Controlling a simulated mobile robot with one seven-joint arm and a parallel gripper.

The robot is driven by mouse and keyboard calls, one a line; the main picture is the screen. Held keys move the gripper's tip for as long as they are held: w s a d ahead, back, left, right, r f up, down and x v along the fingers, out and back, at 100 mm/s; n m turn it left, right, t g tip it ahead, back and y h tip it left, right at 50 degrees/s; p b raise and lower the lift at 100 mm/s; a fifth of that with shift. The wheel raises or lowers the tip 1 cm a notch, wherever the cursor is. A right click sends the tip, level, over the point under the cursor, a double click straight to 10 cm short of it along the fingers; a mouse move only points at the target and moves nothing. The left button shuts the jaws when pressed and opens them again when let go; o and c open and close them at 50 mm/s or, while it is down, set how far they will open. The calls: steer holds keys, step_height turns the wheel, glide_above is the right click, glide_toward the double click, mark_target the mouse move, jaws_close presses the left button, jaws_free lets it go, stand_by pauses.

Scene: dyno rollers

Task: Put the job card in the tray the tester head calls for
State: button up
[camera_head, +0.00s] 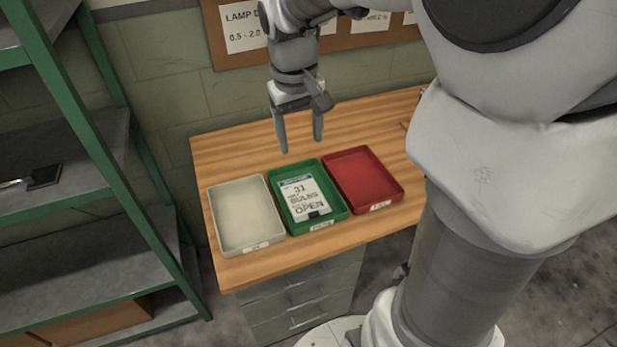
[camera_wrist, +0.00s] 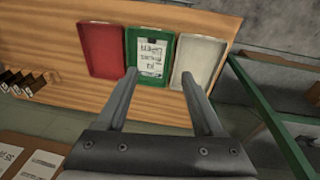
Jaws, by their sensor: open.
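The job card (camera_head: 305,198) is a white card with a blue top edge, reading "31", "BULBS" and "OPEN". It lies in the green tray (camera_head: 337,214), and it also shows in the wrist view (camera_wrist: 152,56). A white tray (camera_head: 243,215) is to the left of the green tray, and a red tray (camera_head: 365,175) is to its right. Each tray has a small label on its front edge, too small to read surely. My gripper (camera_head: 301,147) is open and empty above the bench, behind and above the trays. The tester head is not identifiable in these views.
The trays stand on a wooden bench (camera_head: 230,152) with grey drawers below. A green-framed shelf (camera_head: 75,205) is at the left. A pinboard (camera_head: 345,45) with papers is on the wall. Small dark boxes (camera_wrist: 30,82) show in the wrist view.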

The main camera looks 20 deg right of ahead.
steer(key=s+a+r+t, duration=0.2)
steer(key=s, duration=0.5)
steer(key=s+a+r+t+y, duration=0.1)
steer(key=s+a+r+t, duration=0.1)
steer(key=s, duration=0.6)
steer(key=shift+s+a, duration=0.15)
steer(key=shift+s, duration=0.15)
stand_by(0.5)
